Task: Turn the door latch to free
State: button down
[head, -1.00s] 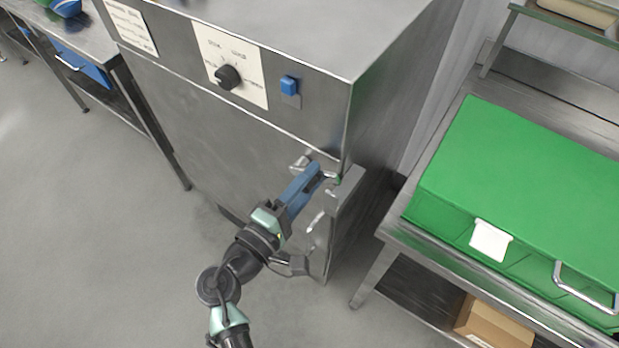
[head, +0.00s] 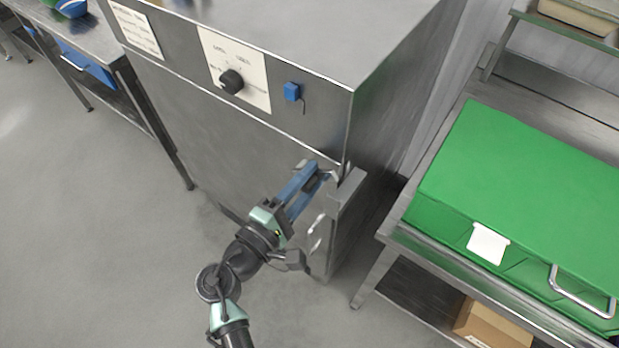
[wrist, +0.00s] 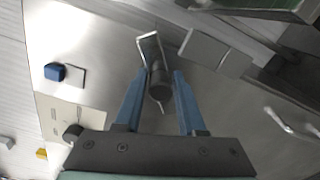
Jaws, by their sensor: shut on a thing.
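The steel cabinet (head: 190,130) has its door latch (head: 333,175) near the upper right of its front. In the wrist view the latch (wrist: 158,84) shows as a dark round barrel with a bent metal lever beyond it. My gripper (head: 318,172) reaches up to it, and its two blue fingers lie on either side of the barrel. In the wrist view my gripper (wrist: 162,76) is shut on the latch. The fingers partly hide the latch in the head view, and its exact turn angle is hard to read.
A metal door handle (head: 316,236) is below the latch. A black knob (head: 231,81) and a blue switch (head: 292,92) sit on the panel above. A green box (head: 530,180) stands on a steel table at right. Open floor (head: 90,200) lies at left.

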jog(key=shift+w+a+r+n+p, duration=0.25)
jog(key=shift+a+r+n+p, duration=0.25)
jog(key=shift+n, duration=0.35)
jog(key=shift+w+a+r+n+p, duration=0.25)
jog(key=shift+n+p, duration=0.3)
jog(key=shift+n, duration=0.25)
jog(key=shift+w+a+r+n+p, duration=0.2)
jog(key=shift+a+r+n+p, duration=0.3)
jog(key=shift+n, duration=0.35)
dwell(2.0)
jog(key=c, duration=0.6)
grip_release()
jog(key=shift+d+f, duration=0.15)
jog(key=shift+c, duration=0.2)
jog(key=shift+f, duration=0.15)
jog(key=shift+s+d, duration=0.1)
jog(key=b, duration=0.3)
send_near(296, 170)
jog(key=s+a+r, duration=0.1)
jog(key=s+r, duration=0.2)
jog(key=s, duration=0.2)
jog(key=shift+a+r, duration=0.25)
jog(key=shift+r, duration=0.05)
